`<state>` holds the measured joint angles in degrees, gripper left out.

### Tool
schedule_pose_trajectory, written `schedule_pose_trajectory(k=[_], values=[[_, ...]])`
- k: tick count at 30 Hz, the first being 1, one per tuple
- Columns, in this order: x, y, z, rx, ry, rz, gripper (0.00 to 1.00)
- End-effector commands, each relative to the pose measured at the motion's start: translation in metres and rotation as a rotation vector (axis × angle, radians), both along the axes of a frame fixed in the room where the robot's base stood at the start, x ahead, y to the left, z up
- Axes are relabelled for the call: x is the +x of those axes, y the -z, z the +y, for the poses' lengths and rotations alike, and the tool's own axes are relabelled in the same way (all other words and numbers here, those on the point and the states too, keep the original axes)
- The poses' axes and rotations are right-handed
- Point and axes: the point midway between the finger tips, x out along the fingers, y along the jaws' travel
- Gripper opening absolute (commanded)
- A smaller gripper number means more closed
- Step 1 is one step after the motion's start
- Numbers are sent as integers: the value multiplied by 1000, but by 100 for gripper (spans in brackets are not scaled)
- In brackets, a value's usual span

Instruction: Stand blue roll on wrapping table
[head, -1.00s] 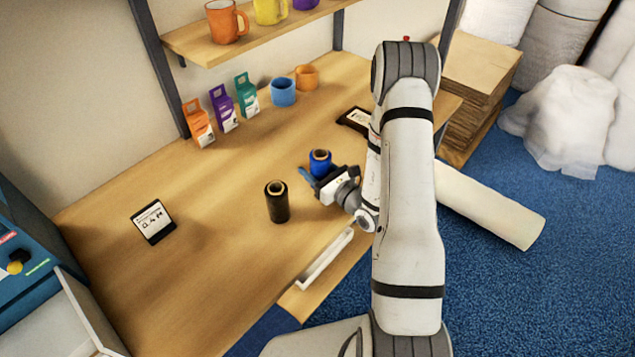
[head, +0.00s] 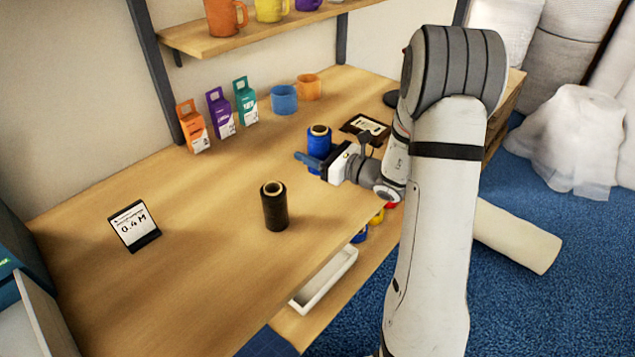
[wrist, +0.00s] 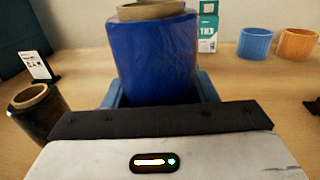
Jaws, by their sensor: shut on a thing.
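The blue roll (head: 319,136) is upright between the jaws of my gripper (head: 314,163), over the right part of the wooden table (head: 190,230). In the wrist view the blue roll (wrist: 155,55) stands straight, its brown core on top, with a blue finger (wrist: 206,88) on either side. My gripper is shut on it. The roll's lower end is hidden behind the gripper, so I cannot tell whether it touches the tabletop.
A black roll (head: 273,206) stands left of my gripper. A 0.4 M sign (head: 134,226) stands farther left; a dark framed card (head: 366,128) is close behind the gripper. Cartons (head: 220,113) and mugs (head: 285,99) line the back. The table's left middle is clear.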

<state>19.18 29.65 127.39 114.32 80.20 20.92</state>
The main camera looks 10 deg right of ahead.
Motion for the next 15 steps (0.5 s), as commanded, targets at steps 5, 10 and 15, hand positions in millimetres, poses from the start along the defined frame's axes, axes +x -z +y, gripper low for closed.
schedule_pose_trajectory(k=[5, 10, 15], values=[[0, 24, 0, 1, -1, 0, 22], [0, 43, 1, 1, -1, 2, 22], [0, 65, 1, 1, -1, 0, 22]])
